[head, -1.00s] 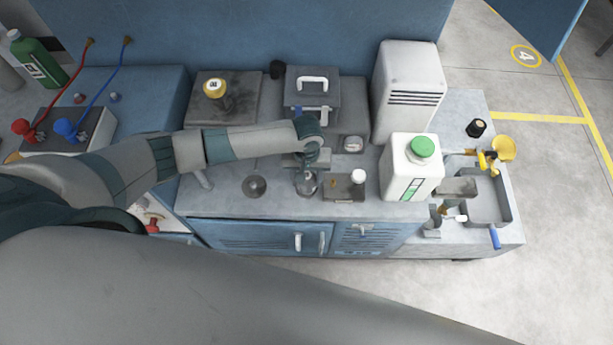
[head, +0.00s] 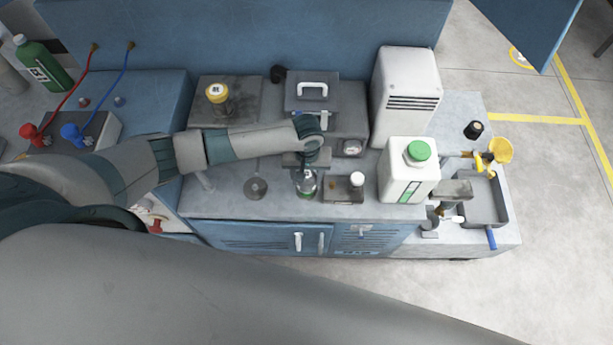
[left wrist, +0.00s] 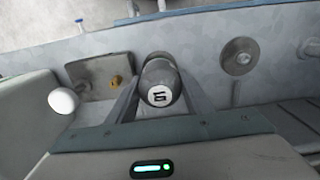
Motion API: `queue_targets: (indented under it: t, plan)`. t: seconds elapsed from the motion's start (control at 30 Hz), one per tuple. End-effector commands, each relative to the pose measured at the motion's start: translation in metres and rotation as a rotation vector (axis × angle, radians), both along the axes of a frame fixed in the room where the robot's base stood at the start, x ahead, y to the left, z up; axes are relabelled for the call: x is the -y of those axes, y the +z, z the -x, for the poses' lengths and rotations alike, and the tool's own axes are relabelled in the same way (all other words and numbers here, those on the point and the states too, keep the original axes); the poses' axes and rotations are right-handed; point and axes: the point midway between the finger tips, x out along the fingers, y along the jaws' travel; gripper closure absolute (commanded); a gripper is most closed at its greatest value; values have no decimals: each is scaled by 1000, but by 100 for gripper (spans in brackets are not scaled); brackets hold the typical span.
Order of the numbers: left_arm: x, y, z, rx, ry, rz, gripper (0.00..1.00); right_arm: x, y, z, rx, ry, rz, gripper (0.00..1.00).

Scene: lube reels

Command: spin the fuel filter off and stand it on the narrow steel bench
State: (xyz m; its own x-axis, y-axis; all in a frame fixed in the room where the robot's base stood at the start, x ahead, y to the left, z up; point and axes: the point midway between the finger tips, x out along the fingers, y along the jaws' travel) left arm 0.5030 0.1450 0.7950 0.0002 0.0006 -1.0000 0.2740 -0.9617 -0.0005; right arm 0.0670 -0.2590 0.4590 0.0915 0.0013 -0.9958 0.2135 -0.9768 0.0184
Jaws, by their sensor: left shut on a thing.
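The fuel filter, a dark grey cylinder (left wrist: 160,82) with a round white numbered end, sits between the two fingers of my left gripper (left wrist: 158,100) in the left wrist view. In the head view the left gripper (head: 307,163) is over the grey bench top (head: 230,203), shut on the filter (head: 306,186). A light label with green shows on the filter's side near its lower end. The gripper hides its upper part. I cannot tell whether its lower end touches anything. My right gripper is not in view.
A round disc (head: 256,188) lies left of the filter. A small grey block with a white knob (head: 357,179) stands close on its right. A white jug with a green cap (head: 410,170) is farther right. A grey tray (head: 487,205) stands on the right-hand bench.

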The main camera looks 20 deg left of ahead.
Motion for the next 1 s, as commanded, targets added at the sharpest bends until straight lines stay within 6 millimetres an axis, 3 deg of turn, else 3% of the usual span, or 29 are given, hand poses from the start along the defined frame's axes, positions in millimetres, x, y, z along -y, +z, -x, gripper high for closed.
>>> queue_targets:
  t: [0.37, 0.7, 1.0]
  plan:
    - [0, 3, 0, 0, 0, 1, 81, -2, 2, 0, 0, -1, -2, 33]
    - [0, 30, 0, 0, 0, 1, 81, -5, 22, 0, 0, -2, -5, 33]
    - [0, 48, 0, 1, 0, 1, 81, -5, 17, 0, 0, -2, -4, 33]
